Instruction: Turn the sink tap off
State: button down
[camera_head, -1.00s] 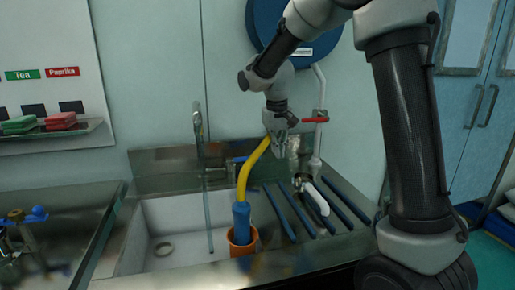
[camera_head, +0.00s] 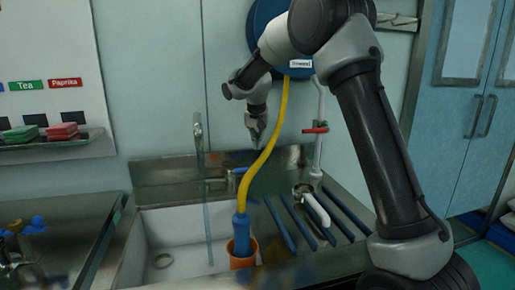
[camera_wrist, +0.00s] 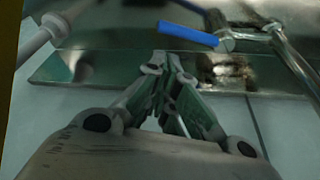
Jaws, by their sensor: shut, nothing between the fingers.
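The sink tap (camera_head: 198,142) is a tall metal spout at the back left of the sink. A thin bluish stream (camera_head: 209,225) runs down from it into the basin. Its blue lever (camera_head: 237,170) sticks out to the right near the back ledge. In the wrist view the blue lever (camera_wrist: 188,34) lies at the top, beside the metal tap pipe (camera_wrist: 292,52). My gripper (camera_head: 256,142) is above and slightly right of the lever, pointing down, apart from it. In the wrist view its fingertips (camera_wrist: 171,58) are together and empty, just below the lever.
A yellow hose (camera_head: 269,151) hangs from a blue reel (camera_head: 268,22) past my gripper to a blue nozzle (camera_head: 241,228) in an orange cup (camera_head: 242,260). A white pipe (camera_head: 317,155) with a red handle (camera_head: 315,130) stands right. A white-handled item (camera_head: 317,209) lies on the drainer.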

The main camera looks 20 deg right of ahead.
aim_at(244, 169)
jog(key=x, duration=0.8)
jog(key=shift+f, duration=0.25)
jog(key=shift+d, duration=0.1)
jog(key=shift+s+m, duration=0.25)
jog(key=shift+m, duration=0.15)
jog(key=shift+s, duration=0.15)
jog(key=shift+s+a+m+g+h, duration=0.15)
jog(key=shift+s+a+m+h, duration=0.1)
jog(key=shift+s+m, duration=0.35)
jog(key=shift+s+a+m+g+h, duration=0.15)
jog(key=shift+s+a+m+h, duration=0.1)
jog(key=shift+s+m, duration=0.4)
jog(key=s+a+m+g+h, duration=0.1)
jog(key=s+a+m, duration=0.2)
jog(key=s+m, duration=0.1)
jog(key=shift+s+a, duration=0.35)
jog(key=shift+s, duration=0.05)
